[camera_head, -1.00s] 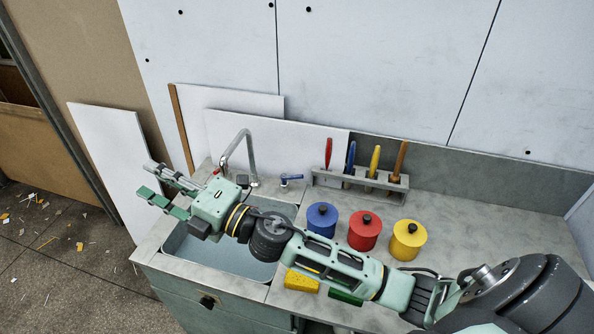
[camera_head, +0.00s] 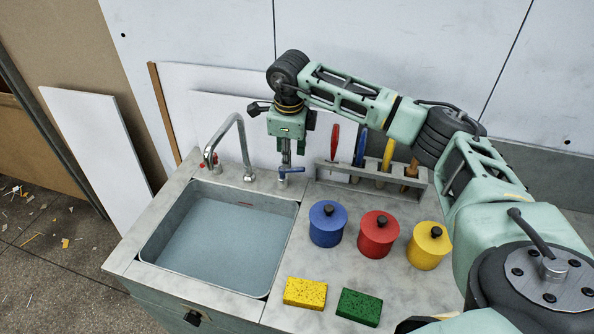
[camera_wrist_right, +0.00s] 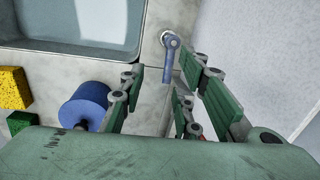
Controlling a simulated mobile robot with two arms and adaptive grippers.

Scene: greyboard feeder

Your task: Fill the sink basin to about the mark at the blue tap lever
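The sink basin (camera_head: 155,252) is set in the counter at left and shows a smooth blue-grey surface inside; I cannot tell if this is water or the bare floor. A small red mark (camera_head: 245,204) is on its back wall. The chrome spout (camera_head: 243,150) arches over the basin, with no stream visible. The blue tap lever (camera_head: 292,171) stands behind the basin's right corner; it also shows in the right wrist view (camera_wrist_right: 171,56). My right gripper (camera_head: 286,158) points down just above the lever, open, its fingers (camera_wrist_right: 172,95) spread with the lever between and beyond them. My left gripper is not in view.
Blue (camera_head: 328,226), red (camera_head: 378,236) and yellow (camera_head: 428,247) lidded pots stand right of the basin. A yellow sponge (camera_head: 305,293) and green sponge (camera_head: 359,307) lie in front. A rack (camera_head: 331,172) with upright handled tools stands close right of the lever.

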